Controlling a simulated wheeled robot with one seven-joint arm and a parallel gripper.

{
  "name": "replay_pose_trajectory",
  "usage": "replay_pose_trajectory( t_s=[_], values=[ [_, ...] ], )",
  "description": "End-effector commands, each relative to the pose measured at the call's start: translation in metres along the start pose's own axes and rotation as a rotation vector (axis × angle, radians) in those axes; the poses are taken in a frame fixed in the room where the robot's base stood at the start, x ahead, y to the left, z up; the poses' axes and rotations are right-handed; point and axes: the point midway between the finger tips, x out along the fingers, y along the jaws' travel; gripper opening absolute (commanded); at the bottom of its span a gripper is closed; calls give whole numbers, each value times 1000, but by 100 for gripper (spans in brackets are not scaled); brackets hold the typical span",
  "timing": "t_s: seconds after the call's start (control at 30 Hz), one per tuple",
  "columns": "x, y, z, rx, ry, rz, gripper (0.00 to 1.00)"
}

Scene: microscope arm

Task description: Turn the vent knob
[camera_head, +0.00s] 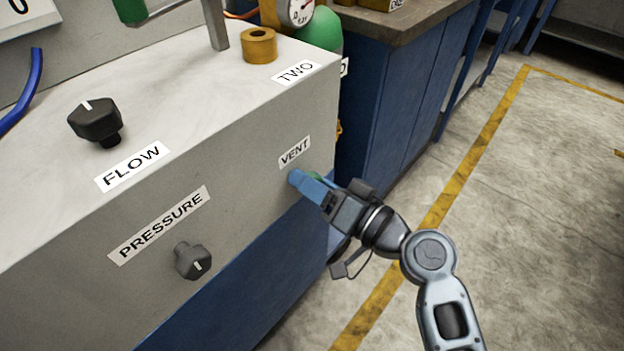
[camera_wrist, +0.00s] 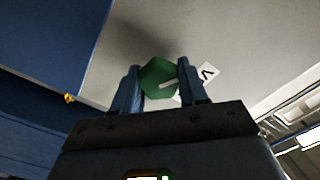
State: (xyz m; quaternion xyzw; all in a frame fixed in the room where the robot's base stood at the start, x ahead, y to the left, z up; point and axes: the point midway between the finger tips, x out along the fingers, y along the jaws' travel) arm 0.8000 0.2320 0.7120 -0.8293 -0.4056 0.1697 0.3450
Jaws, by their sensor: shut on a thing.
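The vent knob is green with a white pointer line; it shows in the wrist view (camera_wrist: 158,78) between my two blue fingers. Part of the knob is hidden by the fingers.
A dark PRESSURE knob (camera_head: 192,261) sits on the same front face, lower left. A black FLOW knob (camera_head: 97,122) and a brass ring (camera_head: 259,45) are on the sloped top. A blue cabinet (camera_head: 385,100) stands behind the box. Floor to the right is clear.

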Motion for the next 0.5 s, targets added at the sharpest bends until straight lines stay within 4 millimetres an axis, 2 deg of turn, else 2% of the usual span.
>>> replay_pose_trajectory(
  t_s=[0.03,0.5],
  values=[
    [-1,0,-5,43,8,2,12],
    [-1,2,-6,490,11,2,12]
  ],
)
